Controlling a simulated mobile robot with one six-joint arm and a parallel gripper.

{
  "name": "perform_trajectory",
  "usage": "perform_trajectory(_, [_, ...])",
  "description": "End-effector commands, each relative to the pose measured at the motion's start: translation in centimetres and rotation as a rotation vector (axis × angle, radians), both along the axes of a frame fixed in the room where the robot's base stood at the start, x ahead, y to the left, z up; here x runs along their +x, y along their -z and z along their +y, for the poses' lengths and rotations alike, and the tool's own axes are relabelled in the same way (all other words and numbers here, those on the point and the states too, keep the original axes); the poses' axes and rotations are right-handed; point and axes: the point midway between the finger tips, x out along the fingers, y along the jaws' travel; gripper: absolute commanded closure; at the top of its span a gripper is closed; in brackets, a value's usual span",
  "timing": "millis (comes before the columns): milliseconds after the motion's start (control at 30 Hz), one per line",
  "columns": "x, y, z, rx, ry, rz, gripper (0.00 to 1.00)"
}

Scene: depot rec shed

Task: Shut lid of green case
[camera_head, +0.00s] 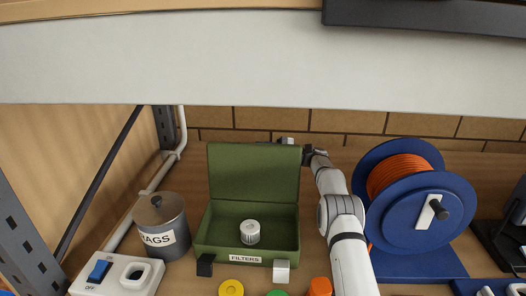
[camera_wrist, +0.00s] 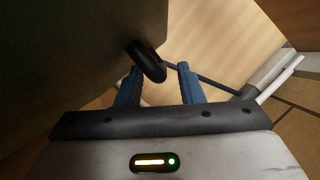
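The green case (camera_head: 217,245), labelled FILTERS, stands on the shelf with its lid (camera_head: 254,172) raised roughly upright. A white ribbed filter (camera_head: 250,232) sits inside it. My gripper (camera_head: 287,141) is at the lid's upper right edge, partly hidden behind it. In the wrist view, my gripper (camera_wrist: 160,70) has its two blue fingers apart with nothing held between them. The lid (camera_wrist: 70,50) fills the upper left there, close to the fingers. A black rounded piece (camera_wrist: 146,62) shows in front of the fingers; whether they touch it I cannot tell.
A blue reel with orange cable (camera_head: 408,205) stands to the right, close to my arm. A pale beam (camera_head: 250,60) crosses above.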

Motion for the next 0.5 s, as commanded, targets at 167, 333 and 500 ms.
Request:
perform_trajectory(167, [0.04, 0.01, -0.06, 0.0, 0.002, -0.001, 0.66])
perform_trajectory(333, [0.06, 0.02, -0.13, 0.0, 0.004, 0.0, 0.75])
perform_trajectory(500, [0.08, 0.02, -0.18, 0.0, 0.004, 0.0, 0.89])
